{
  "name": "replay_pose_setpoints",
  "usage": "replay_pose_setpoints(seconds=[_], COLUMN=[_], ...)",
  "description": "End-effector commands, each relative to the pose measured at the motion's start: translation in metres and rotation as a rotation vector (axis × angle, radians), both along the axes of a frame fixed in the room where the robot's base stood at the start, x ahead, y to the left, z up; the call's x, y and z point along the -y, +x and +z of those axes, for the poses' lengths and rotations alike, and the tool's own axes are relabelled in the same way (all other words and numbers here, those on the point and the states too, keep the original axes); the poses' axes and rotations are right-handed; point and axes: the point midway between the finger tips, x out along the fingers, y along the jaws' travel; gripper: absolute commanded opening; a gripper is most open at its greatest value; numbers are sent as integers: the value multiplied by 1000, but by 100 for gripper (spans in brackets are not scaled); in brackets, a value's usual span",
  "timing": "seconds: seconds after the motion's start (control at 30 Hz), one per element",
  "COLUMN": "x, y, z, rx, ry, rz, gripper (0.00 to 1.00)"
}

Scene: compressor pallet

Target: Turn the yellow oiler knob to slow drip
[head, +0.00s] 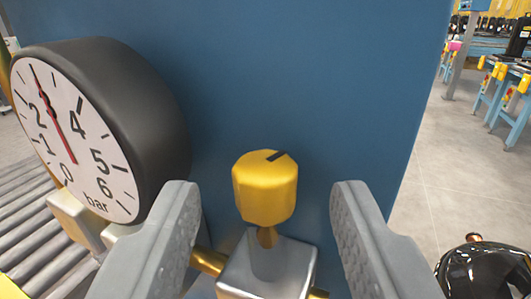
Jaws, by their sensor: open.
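The yellow oiler knob (265,192) stands upright in the middle of the head view. A dark index mark on its top points toward the upper right. It sits on a short brass stem above a silver metal block (268,268). My gripper (257,205) is open, with one grey finger to the left of the knob and one to the right. There is clear space between each finger and the knob in the picture. The lower part of the silver block is cut off by the frame edge.
A round black pressure gauge (80,135) in bar stands close on the left, its red needle pointing up-left. A blue panel (300,80) rises behind the knob. A shiny black rounded object (485,273) is at lower right. Rollers (35,240) lie at lower left.

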Motion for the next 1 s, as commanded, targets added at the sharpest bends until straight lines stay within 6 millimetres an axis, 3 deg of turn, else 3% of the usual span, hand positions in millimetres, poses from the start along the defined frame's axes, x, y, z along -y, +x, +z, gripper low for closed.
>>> replay_pose_setpoints(seconds=[0.17,0.47,0.7,1.0], x=[0,0,0,-2], y=[11,12,12,12], z=[-1,0,0,0], rx=[-1,0,0,-1], ry=[0,0,0,1], rz=[0,0,0,-17], gripper=[45,45,2,0])
